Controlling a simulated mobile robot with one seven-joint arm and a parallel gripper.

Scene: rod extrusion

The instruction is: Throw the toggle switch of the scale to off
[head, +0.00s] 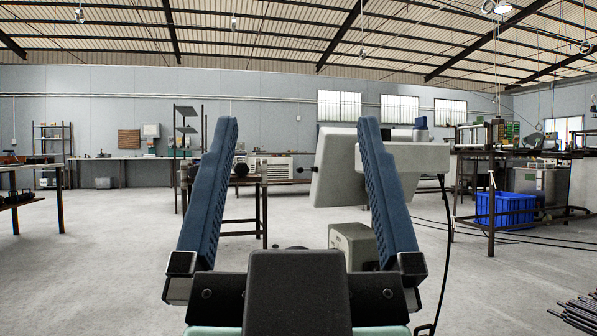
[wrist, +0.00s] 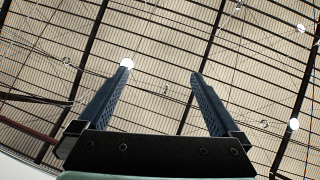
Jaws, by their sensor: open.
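My gripper (head: 299,122) fills the middle of the head view, its two blue fingers wide apart with nothing between them. In the wrist view my gripper (wrist: 162,72) is also open and empty, with only the roof beyond it. A pale grey tilted housing (head: 335,170), which may be the scale, stands behind the right finger, which hides part of it. A small dark lever with a round tip (head: 300,169) sticks out from the housing's left side, seen between the fingers. It may be the toggle switch; its position is too small to tell. The wrist view shows neither.
A beige box (head: 353,242) sits low behind the right finger. A dark cable (head: 446,230) hangs right of the housing. A blue crate (head: 505,209) stands under a rack at right. Dark rods (head: 578,312) lie at the lower right. The floor at left (head: 110,260) is clear.

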